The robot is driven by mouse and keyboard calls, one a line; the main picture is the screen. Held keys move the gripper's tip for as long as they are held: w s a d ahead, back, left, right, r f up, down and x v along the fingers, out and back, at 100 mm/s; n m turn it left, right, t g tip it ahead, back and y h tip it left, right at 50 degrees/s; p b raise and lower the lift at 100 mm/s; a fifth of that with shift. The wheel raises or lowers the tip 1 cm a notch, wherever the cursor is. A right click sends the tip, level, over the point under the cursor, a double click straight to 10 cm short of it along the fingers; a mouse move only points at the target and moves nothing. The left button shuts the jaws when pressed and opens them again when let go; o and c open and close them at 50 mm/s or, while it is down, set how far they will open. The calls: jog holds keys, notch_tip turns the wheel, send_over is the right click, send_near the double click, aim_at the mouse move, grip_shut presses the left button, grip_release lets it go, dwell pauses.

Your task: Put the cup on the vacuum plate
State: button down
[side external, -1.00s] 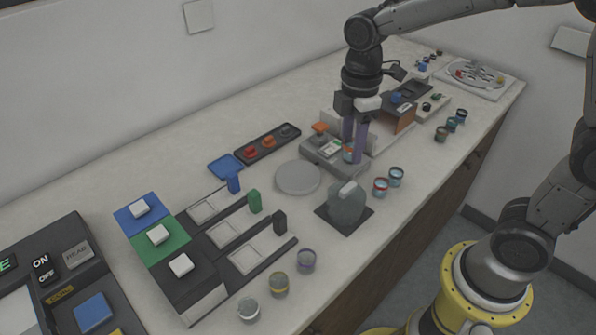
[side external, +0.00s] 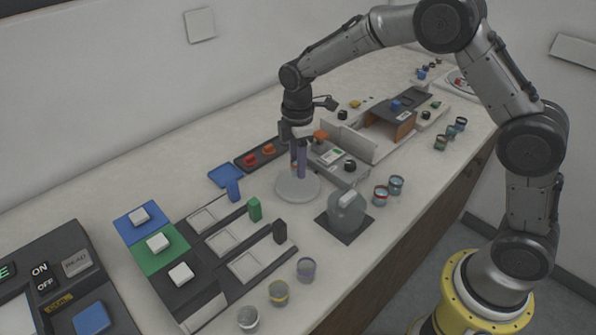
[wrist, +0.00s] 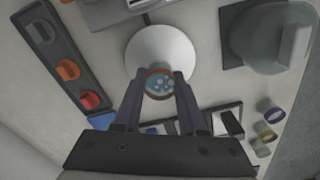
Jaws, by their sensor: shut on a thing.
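The vacuum plate is a round pale grey disc (side external: 290,190) on the counter, and it also shows in the wrist view (wrist: 160,47). My gripper (side external: 298,172) is over the plate with its purple fingers pointing down. In the wrist view my gripper (wrist: 158,88) is shut on the cup (wrist: 158,83), which has a reddish-brown rim and light dots inside. The cup lies within the plate's near edge in that view. In the side view the fingers mostly hide the cup, and I cannot tell whether its base touches the plate.
A glass jar (side external: 347,214) on a dark mat stands to the right of the plate. Two cups (side external: 381,195) stand beyond it. A dark tray with coloured knobs (side external: 262,153) is behind the plate. Slotted holders with levers (side external: 222,238) are at the left.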

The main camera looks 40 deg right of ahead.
jog(key=shift+f, duration=1.5)
jog(key=shift+f, duration=0.15)
jog(key=shift+c, duration=2.4)
grip_release()
